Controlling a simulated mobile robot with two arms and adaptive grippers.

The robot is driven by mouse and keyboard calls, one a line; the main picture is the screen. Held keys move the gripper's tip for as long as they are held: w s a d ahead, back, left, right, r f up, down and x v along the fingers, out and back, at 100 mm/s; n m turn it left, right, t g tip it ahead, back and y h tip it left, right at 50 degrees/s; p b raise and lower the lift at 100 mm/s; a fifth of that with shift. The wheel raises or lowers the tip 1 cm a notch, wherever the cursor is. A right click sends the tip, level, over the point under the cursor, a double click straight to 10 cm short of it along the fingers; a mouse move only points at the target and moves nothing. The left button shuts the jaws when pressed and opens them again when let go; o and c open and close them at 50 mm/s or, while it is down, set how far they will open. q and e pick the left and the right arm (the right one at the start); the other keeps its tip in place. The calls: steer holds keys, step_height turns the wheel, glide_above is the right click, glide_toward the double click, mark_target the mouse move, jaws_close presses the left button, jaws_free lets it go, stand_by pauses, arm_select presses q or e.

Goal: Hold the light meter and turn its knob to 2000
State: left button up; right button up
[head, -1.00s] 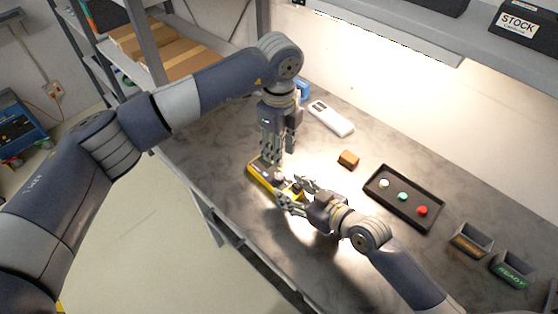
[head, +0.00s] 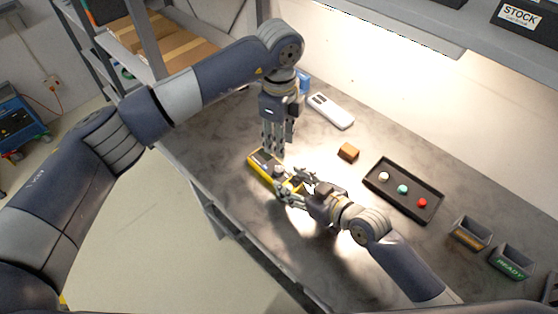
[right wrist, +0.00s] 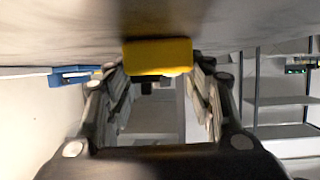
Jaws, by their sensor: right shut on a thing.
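The yellow light meter (head: 254,158) is at the left-front part of the grey bench in the head view, with a dark face at its far-left end. My right gripper (head: 284,188) is shut on its nearer right end. In the right wrist view the yellow end of the meter (right wrist: 158,57) shows between the fingers. My left gripper (head: 277,152) points down over the middle of the meter, its fingers apart. I cannot tell if it touches the meter. The knob and its setting are hidden or too small to read.
A white remote-like device (head: 330,110), a brown block (head: 348,152) and a black tray (head: 380,201) with three coloured buttons lie behind and right. Two dark bins (head: 470,234) stand farther right. A shelf overhangs the back. The bench's front edge is close to the meter.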

mark_target(279, 169)
arm_select(q)
step_height(279, 169, down, 11)
steer(key=shift+r, duration=0.15)
jaws_close()
